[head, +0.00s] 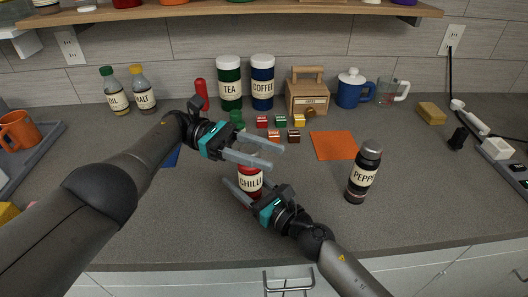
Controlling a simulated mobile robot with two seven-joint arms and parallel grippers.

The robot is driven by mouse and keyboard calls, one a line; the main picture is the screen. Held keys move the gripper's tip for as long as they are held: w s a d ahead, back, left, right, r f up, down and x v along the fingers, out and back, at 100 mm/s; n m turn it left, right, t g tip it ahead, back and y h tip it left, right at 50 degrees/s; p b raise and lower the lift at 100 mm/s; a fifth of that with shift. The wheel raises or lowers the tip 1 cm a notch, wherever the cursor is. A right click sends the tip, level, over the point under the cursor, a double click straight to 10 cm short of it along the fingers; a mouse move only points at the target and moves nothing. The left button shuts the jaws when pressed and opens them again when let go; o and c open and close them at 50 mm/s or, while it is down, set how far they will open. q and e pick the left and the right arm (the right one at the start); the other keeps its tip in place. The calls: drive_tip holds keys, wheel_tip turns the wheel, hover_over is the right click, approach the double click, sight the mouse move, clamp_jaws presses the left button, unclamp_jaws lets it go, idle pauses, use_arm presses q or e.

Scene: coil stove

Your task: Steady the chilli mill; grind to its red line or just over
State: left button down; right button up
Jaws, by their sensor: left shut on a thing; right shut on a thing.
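The chilli mill (250,183) stands upright on the grey counter, red with a cream CHILLI label. My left gripper (262,152), on the arm from the left, is shut on its upper part, with its fingers across the top. My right gripper (246,187), coming from the lower right, is shut on the red body at label height. The fingers hide most of the top and part of the label. I cannot make out a red line on the mill.
A dark pepper mill (364,172) stands to the right, near an orange mat (333,145). Small coloured boxes (280,121), a wooden box (307,97), and TEA (229,84) and COFFEE (262,82) canisters stand behind. A blue mat (172,157) is partly hidden by my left arm.

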use_arm(q)
drive_tip(key=shift+f, duration=0.15)
drive_tip(key=shift+c, duration=1.5)
unclamp_jaws()
drive_tip(key=shift+r, duration=0.3)
wheel_tip(320, 180, up, 10)
drive_tip(key=shift+f, duration=0.15)
